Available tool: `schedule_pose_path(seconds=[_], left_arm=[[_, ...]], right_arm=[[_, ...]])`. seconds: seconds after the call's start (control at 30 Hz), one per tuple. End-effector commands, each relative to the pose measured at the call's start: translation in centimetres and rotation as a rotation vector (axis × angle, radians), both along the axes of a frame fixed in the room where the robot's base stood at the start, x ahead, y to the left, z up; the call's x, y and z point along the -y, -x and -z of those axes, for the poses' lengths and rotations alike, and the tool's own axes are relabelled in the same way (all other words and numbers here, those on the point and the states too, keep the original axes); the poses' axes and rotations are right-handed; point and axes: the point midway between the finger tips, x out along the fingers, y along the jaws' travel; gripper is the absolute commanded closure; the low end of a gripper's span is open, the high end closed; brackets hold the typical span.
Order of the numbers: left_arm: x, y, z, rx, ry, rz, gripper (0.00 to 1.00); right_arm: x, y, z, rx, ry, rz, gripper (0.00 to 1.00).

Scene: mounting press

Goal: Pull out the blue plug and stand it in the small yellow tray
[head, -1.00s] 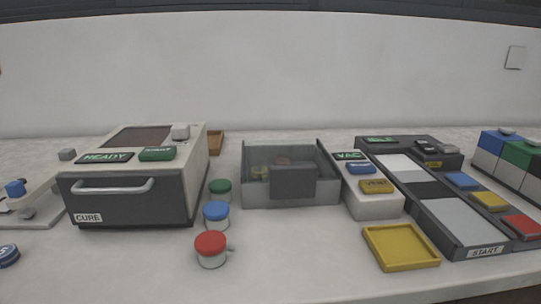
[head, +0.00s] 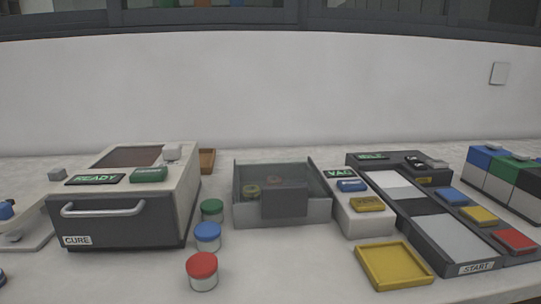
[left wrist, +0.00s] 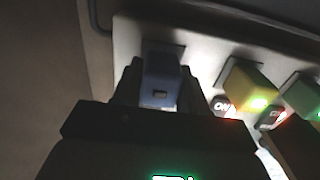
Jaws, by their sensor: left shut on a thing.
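In the left wrist view the blue plug (left wrist: 161,78) sits at a pale panel, its lower part between the fingers of my left gripper (left wrist: 158,95). The gripper is shut on the plug. I cannot tell whether the plug is still seated in its socket. The small yellow tray (head: 394,267) lies flat and empty on the bench at the front right in the head view. Neither gripper shows in the head view, and my right gripper is in no view.
In the wrist view a yellow plug (left wrist: 250,90) and a green plug (left wrist: 304,97) sit beside the blue one. On the bench stand the CURE oven (head: 122,217), red-lidded (head: 202,270) and blue-lidded (head: 208,236) jars, a clear-lidded box (head: 283,212) and the START unit (head: 447,240).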

Motion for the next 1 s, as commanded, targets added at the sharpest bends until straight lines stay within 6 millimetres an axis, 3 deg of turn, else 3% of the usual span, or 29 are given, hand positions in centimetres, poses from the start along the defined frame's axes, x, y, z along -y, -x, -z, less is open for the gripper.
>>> schedule_pose_path(seconds=[1.0], left_arm=[[0.0, 0.0, -4.3, 0.000, 0.000, 0.000, 1.00]], right_arm=[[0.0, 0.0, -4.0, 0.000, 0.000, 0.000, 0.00]])
